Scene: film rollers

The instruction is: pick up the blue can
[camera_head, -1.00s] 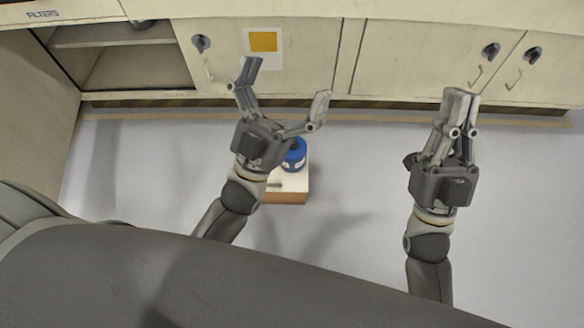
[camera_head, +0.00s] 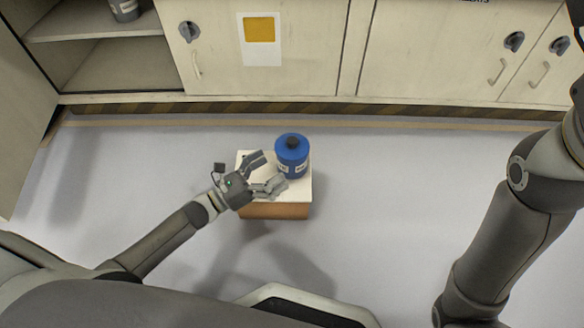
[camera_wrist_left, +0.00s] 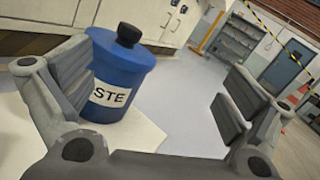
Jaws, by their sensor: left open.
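The blue can (camera_head: 291,160) has a blue lid with a black knob and a white label. It stands upright on a small box-like stand (camera_head: 258,211) with a white top and brown side. My left gripper (camera_head: 270,171) is open, just left of the can and pointing toward it. In the left wrist view the can (camera_wrist_left: 118,75) shows beyond the left finger, its label ending in "STE". The space between the fingers (camera_wrist_left: 165,95) is empty on the right side. My right arm comes in at the right, with its gripper out of the picture.
Cream cabinets (camera_head: 290,60) with a striped base line the back. An open shelf (camera_head: 100,25) at top left holds a grey container (camera_head: 124,9). The grey floor (camera_head: 400,200) around the stand is clear.

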